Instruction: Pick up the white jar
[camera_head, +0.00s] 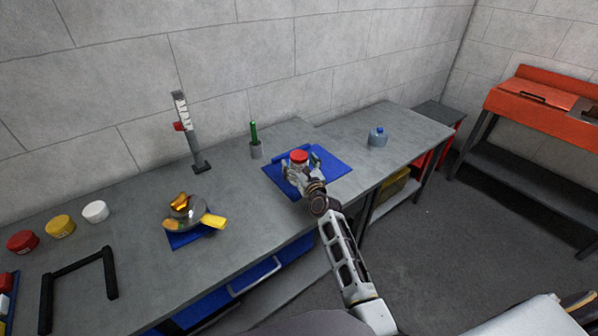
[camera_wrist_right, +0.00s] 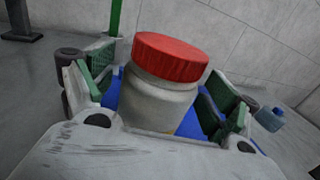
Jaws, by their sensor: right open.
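The white jar (camera_wrist_right: 158,100) with a red lid stands between the spread fingers of my right gripper (camera_wrist_right: 160,98) in the right wrist view. The fingers are open, with green pads on either side of the jar; I cannot tell whether they touch it. In the head view the jar's red lid (camera_head: 299,157) shows over the blue mat (camera_head: 333,168), and my right gripper (camera_head: 301,176) reaches it from the front. The jar's lower part is hidden by the gripper there. My left gripper is not in view.
A grey cup with a green stick (camera_head: 255,148) stands behind left of the mat, and a blue bottle (camera_head: 377,137) to the right. A pan with a yellow handle (camera_head: 190,213) and several coloured tubs lie further left. The bench (camera_head: 250,200) is clear between the pan and mat.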

